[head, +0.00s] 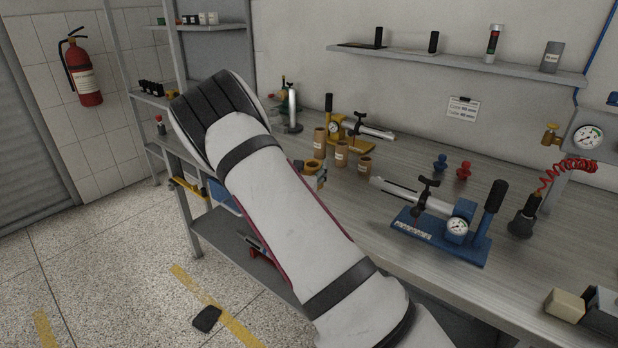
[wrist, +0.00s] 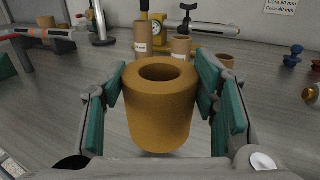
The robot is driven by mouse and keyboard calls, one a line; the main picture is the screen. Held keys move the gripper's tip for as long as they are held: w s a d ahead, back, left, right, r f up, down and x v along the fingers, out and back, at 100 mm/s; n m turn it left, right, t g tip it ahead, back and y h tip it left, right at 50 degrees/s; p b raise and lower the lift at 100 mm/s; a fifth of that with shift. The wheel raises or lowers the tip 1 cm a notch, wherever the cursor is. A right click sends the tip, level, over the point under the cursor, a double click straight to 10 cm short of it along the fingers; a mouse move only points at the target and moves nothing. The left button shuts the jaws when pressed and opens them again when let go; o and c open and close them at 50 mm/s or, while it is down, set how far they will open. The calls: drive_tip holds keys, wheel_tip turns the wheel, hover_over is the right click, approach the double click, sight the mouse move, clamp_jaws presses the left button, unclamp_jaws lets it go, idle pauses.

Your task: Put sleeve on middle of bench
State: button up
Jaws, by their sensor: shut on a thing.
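The sleeve (wrist: 160,115), a thick-walled orange-brown tube with a round hole, stands upright between the green pads of my gripper (wrist: 160,80) in the wrist view. The pads press on it from left and right. The grey bench (wrist: 60,110) is below and behind it; whether the sleeve's bottom touches the bench cannot be told. In the head view, my arm hides most of my gripper, and a bit of the sleeve (head: 313,166) shows beside my arm near the left part of the bench (head: 410,170).
Brown tubes (head: 341,153) stand behind the sleeve, near a yellow hand pump (head: 350,145). A blue hand pump with gauge (head: 440,225) lies on the bench to the right. Blue (head: 440,162) and red (head: 464,170) knobs stand farther back. A shelf (head: 460,65) hangs above.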

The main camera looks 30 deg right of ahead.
drive_tip(key=shift+w+d+f, duration=0.15)
drive_tip(key=shift+w+d, duration=0.05)
drive_tip(key=shift+w, duration=0.9)
drive_tip(key=shift+f, duration=1.65)
drive_tip(key=shift+f, duration=0.2)
drive_tip(key=o, duration=1.3)
